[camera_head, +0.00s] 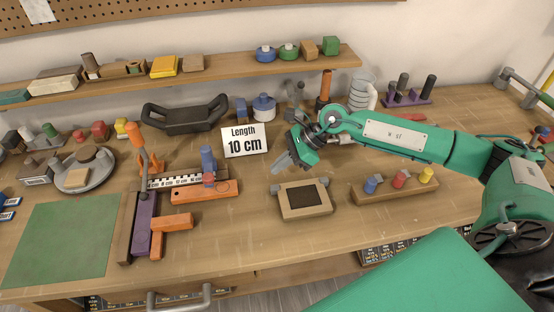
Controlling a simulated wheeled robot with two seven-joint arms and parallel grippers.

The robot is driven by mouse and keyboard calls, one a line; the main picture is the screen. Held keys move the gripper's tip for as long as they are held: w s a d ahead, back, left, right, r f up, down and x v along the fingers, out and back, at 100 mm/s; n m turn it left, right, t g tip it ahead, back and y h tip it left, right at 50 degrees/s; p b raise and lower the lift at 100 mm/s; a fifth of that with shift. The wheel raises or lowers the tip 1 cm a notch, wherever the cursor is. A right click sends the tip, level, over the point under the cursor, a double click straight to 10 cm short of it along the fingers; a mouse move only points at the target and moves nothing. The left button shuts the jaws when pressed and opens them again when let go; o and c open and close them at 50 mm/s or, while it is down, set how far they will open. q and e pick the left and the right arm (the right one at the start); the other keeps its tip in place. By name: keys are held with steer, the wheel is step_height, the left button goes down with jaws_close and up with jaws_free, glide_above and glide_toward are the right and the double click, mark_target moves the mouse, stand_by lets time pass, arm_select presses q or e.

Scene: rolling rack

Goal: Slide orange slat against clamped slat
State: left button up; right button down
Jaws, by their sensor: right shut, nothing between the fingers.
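A long orange slat (190,193) lies under the ruler strip (176,181) of an L-shaped jig, with a blue clamp-like post (208,166) standing over it. A shorter orange slat (173,222) lies nearer the front, apart from the long one. An upright-running orange piece (157,245) lies beside the purple bar (145,225); I cannot tell whether it joins the shorter slat. An orange lever (139,146) rises at the jig's corner. My right gripper (284,165) is shut and empty above the table, right of the jig. My left gripper is not in view.
A "Length 10 cm" card (245,141) stands behind the slats. A framed dark pad (306,199) and a wooden block with coloured pegs (394,185) lie to the right. A green mat (62,243) lies left. The table between jig and pad is clear.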

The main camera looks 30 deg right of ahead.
mark_target(224, 188)
steer(key=p+x, duration=0.1)
steer(key=x, duration=0.4)
steer(key=shift+w+a+p, duration=0.1)
steer(key=shift+a+p, duration=0.25)
steer(key=a, duration=0.1)
steer(key=a+p, duration=0.1)
steer(key=w+a, duration=0.1)
steer(key=shift+a+f+p, duration=0.1)
steer(key=shift+f+p, duration=0.25)
steer(key=shift+w+a+f, duration=0.15)
steer(key=shift+a, duration=0.4)
steer(key=shift+a, duration=0.1)
steer(key=a+b, duration=0.1)
steer(key=a, duration=0.1)
steer(key=w+a+b, duration=0.1)
steer(key=a, duration=0.2)
steer(key=shift+w, duration=0.2)
steer(key=shift+d, duration=0.1)
